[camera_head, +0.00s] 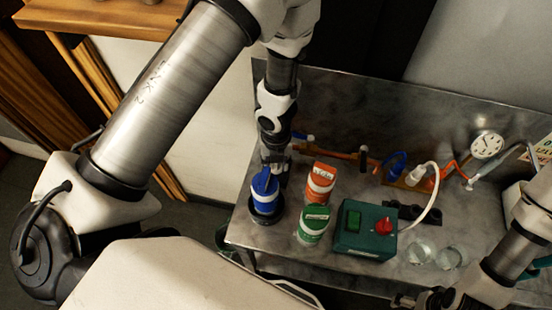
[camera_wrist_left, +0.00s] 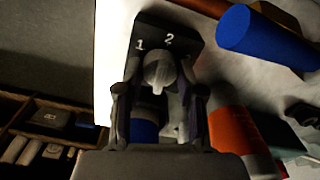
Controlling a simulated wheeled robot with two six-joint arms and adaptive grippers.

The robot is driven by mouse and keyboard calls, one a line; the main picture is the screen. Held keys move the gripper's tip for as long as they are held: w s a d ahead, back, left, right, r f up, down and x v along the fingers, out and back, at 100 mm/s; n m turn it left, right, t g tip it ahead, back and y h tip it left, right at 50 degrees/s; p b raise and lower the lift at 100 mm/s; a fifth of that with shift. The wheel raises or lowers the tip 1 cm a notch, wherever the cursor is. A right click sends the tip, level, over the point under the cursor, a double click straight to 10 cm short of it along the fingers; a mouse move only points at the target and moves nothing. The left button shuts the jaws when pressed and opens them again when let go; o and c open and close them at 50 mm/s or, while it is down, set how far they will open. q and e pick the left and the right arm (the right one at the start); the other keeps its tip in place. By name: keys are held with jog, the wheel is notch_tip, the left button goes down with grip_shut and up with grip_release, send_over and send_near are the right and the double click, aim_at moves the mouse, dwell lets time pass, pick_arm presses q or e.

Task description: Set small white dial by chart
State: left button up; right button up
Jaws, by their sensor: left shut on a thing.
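In the left wrist view a small pale grey-white dial (camera_wrist_left: 157,70) sits on a dark block (camera_wrist_left: 180,27) marked 1 and 2. My left gripper (camera_wrist_left: 159,90) is shut on this dial, one finger on either side. In the head view my left gripper (camera_head: 274,158) reaches down at the table's back left, just behind the blue-topped canister (camera_head: 265,187); the dial is hidden there. A paper with print (camera_head: 545,148), possibly the chart, is cut off at the right edge. My right gripper (camera_head: 428,300) is low at the right, its fingers unclear.
An orange canister (camera_head: 320,180) and a green canister (camera_head: 314,222) stand close right of my left gripper. A green box (camera_head: 352,241) with a red knob (camera_head: 384,226), glass cups (camera_head: 448,257) and a round gauge (camera_head: 487,145) stand further right. Hoses run along the back.

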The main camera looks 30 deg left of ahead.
pick_arm(q)
jog(key=n+p, duration=0.2)
jog(key=n, duration=0.3)
jog(key=shift+s+n, duration=0.1)
jog(key=shift+n, duration=0.2)
jog(key=n+p, duration=0.1)
jog(key=n, duration=0.3)
jog(key=shift+f+n, duration=0.1)
jog(key=shift+n, duration=0.3)
jog(key=o, duration=1.1)
jog(key=shift+o, duration=0.2)
jog(key=shift+r, duration=3.75)
